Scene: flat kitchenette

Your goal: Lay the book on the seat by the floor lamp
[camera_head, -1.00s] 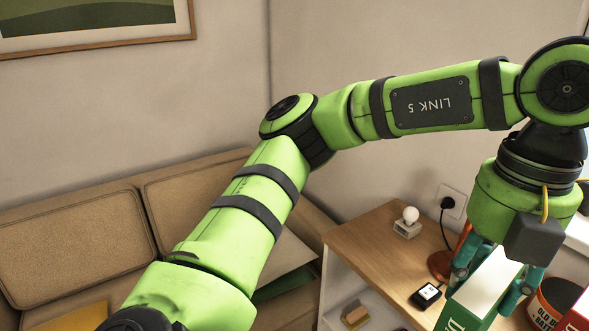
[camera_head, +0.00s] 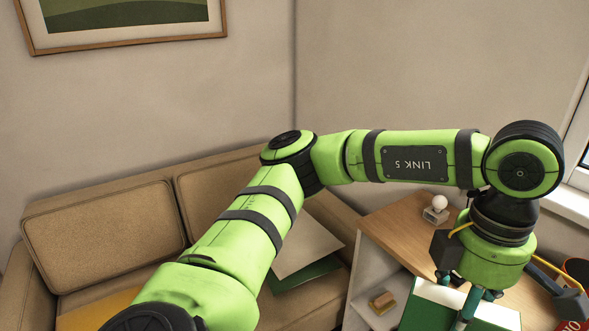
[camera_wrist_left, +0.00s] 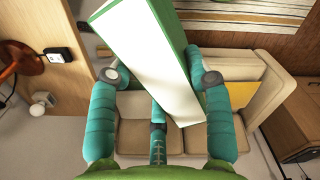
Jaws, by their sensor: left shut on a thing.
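My left gripper (camera_head: 468,298) is shut on a green book (camera_head: 432,302), whose white page edges show; its lower part is cut off by the head view's bottom edge. In the left wrist view the book (camera_wrist_left: 155,62) sits between the teal fingers of the gripper (camera_wrist_left: 158,80), with the sofa beyond it. The tan sofa (camera_head: 100,230) stands on the left in the head view, partly hidden by my left arm. I cannot make out a floor lamp. My right gripper is out of view.
A wooden-topped side table (camera_head: 400,225) stands right of the sofa, with a small bulb-topped object (camera_head: 437,208) on it and a small brown block (camera_head: 382,302) on a lower shelf. A grey sheet over something green (camera_head: 305,276) lies on the sofa. A yellow item (camera_head: 95,312) is at its left.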

